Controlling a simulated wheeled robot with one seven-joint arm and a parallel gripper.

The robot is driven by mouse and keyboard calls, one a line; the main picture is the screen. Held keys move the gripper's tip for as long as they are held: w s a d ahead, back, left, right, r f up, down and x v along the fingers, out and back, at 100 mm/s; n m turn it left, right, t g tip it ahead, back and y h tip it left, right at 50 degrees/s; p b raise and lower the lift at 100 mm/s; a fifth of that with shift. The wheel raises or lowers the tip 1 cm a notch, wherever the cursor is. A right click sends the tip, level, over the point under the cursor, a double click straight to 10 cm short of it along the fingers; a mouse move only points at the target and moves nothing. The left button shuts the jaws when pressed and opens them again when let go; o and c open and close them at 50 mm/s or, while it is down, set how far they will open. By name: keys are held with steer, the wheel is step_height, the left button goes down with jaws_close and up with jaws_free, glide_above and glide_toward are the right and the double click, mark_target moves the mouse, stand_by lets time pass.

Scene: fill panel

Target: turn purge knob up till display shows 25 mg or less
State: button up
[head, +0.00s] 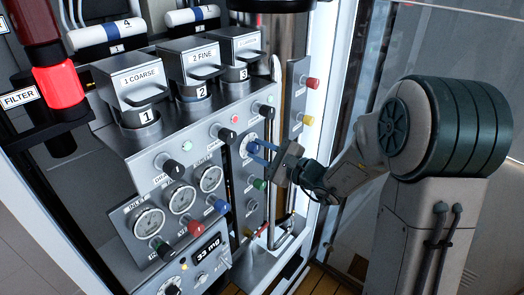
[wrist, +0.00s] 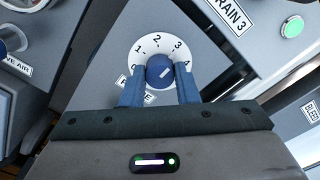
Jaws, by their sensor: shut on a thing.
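The purge knob (wrist: 160,72) is a round blue knob at the centre of a white dial (wrist: 146,45) with numbers 0 to 4, in the wrist view. A pale line crosses the knob diagonally, up to the right. The label below it is mostly hidden by my fingers. My gripper (wrist: 160,88) has its blue fingers on either side of the knob and is shut on it. In the head view my gripper (head: 262,152) reaches the dial from the right. The display (head: 207,252) at the lower middle of the panel reads 33 mg.
Red (head: 312,83) and yellow (head: 307,120) knobs sit on the right-hand strip. A metal rail (head: 272,190) runs beside the dial.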

steer(key=shift+a+m, duration=0.1)
steer(key=shift+m, duration=0.3)
steer(key=m, duration=0.3)
steer(key=shift+a+r, duration=0.1)
steer(key=shift+r, duration=0.1)
steer(key=shift+m+p, duration=0.95)
steer(key=shift+m, duration=1.45)
steer(key=shift+a, duration=0.1)
